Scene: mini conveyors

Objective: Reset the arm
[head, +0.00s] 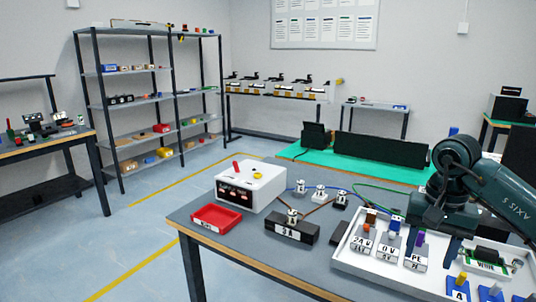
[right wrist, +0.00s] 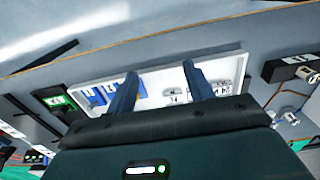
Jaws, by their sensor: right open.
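My right arm comes in from the right in the head view. My right gripper (head: 432,243) points down over the white tray (head: 385,276). It is open, and nothing shows between its fingers. In the right wrist view the two fingers of my right gripper (right wrist: 160,72) stand apart above the white tray (right wrist: 158,76). Labelled terminal blocks (head: 362,244) stand in the tray, left of the gripper. Blue pieces (head: 457,290) lie in its front right part. My left gripper is not in view.
On the table left of the tray are a black labelled block (head: 291,231), a red bin (head: 216,218) and a white box with a dark front (head: 250,187). Cables run behind them. A green-topped table (head: 300,153) stands behind. Open floor lies at left.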

